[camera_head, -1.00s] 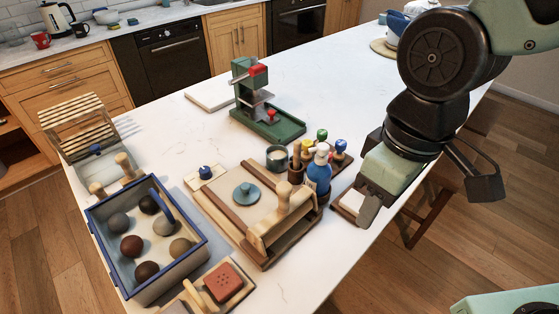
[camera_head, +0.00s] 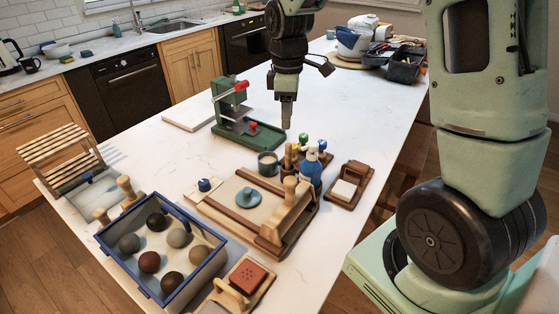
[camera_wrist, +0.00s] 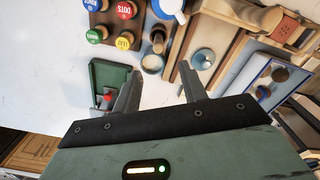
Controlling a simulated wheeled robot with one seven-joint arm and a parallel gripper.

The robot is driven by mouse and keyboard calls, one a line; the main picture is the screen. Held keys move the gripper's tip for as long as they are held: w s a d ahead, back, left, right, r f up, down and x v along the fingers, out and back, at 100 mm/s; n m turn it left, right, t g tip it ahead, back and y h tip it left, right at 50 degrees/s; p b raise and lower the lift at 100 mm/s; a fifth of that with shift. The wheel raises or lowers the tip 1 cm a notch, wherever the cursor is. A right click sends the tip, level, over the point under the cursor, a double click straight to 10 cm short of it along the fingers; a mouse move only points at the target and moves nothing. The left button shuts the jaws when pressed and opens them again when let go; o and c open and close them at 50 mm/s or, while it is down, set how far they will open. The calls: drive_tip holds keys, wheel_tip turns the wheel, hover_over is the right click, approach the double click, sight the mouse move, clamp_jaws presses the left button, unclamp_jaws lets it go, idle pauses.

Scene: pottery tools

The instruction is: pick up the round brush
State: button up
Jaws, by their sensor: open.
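My gripper (camera_head: 288,126) is open and points down over the white countertop, behind the tool cluster; its spread fingers also show in the wrist view (camera_wrist: 160,80). Nothing is between the fingers.
A grey cup (camera_head: 268,164) stands left of the pot. The green press (camera_head: 240,116) stands left of my gripper. The slab board (camera_head: 229,210) lies in front.

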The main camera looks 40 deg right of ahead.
sight(287, 145)
wheel_tip(287, 145, down, 8)
drive_tip(key=shift+f+p, duration=0.2)
drive_tip(key=shift+p, duration=0.6)
drive_tip(key=shift+d+f+p, duration=0.2)
drive_tip(key=shift+f+p, duration=0.9)
drive_tip(key=shift+f, duration=1.6)
drive_tip(key=c, duration=0.9)
